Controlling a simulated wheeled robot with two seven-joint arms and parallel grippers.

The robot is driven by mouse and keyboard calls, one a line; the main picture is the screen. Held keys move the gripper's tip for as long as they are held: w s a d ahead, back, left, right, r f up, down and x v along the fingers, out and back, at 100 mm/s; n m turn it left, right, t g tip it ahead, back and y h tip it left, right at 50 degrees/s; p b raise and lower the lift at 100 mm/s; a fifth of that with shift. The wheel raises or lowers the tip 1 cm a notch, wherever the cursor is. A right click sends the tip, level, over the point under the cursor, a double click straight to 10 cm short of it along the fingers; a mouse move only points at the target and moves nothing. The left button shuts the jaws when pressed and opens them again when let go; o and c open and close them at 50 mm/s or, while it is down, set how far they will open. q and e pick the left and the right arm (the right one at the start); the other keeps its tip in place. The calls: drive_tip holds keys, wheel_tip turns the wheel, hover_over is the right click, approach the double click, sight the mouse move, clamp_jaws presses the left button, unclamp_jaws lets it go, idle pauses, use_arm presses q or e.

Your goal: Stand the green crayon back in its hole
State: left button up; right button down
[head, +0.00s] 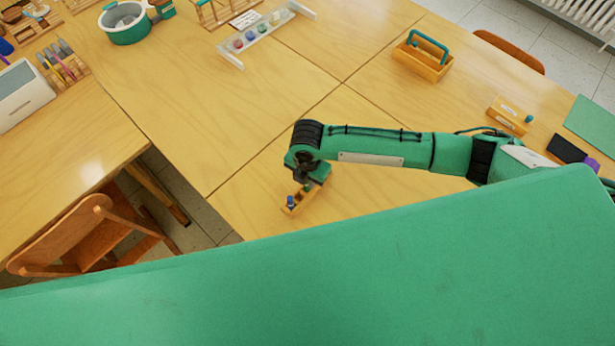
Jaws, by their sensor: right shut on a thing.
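A small wooden crayon block (299,203) lies on the table near its front edge. A blue crayon (290,201) stands up at its near left end. My right gripper (307,184) comes from the right and points down over the block's far right end. It is shut on the green crayon (306,188), of which only a small dark bit shows beneath the fingers. The fingers and wrist hide the hole there, so I cannot tell whether the crayon's lower end is inside it. My left gripper is not in view.
A wooden caddy (424,63) with a teal handle stands at the back right. A wooden box (508,115) lies farther right. A paint rack (262,38) and a green pot (125,24) stand at the back left. A chair (90,238) is left of the table. The table's middle is clear.

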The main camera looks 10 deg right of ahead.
drive_tip(key=shift+f, duration=0.65)
idle(0.7)
drive_tip(key=c, duration=1.3)
unclamp_jaws()
drive_tip(key=shift+o, duration=0.3)
drive_tip(key=shift+o, duration=0.7)
drive_tip(key=shift+r+p, duration=0.15)
drive_tip(key=shift+p, duration=0.15)
drive_tip(key=shift+r+p, duration=2.9)
drive_tip(key=shift+p, duration=0.25)
